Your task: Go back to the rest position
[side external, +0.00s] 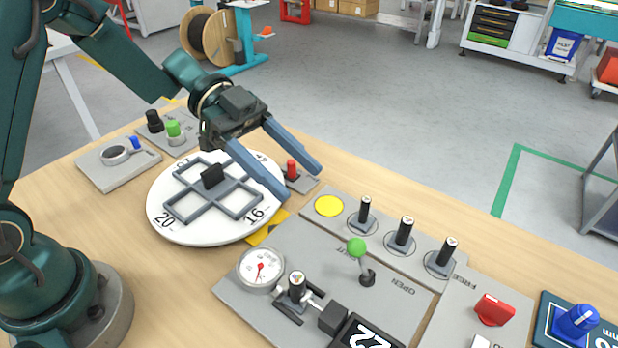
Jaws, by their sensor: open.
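My gripper (299,177) has two blue-grey fingers spread wide apart, with nothing between them. It hangs above the right part of a white round dial plate (180,231) with numbers on its rim. A grey cross-shaped frame with a black knob (213,176) sits on the dial plate. The fingers point down and right, and the near one covers part of the dial's right side. A small red switch (291,170) shows between the fingers, behind them; I cannot tell how far apart they are.
A grey panel holds a gauge (261,269), a green-topped lever (358,248), a yellow disc (329,206) and several black levers (401,236). A red switch (494,309) and a blue knob (577,320) stand at the right. A cable reel (208,38) is on the floor behind.

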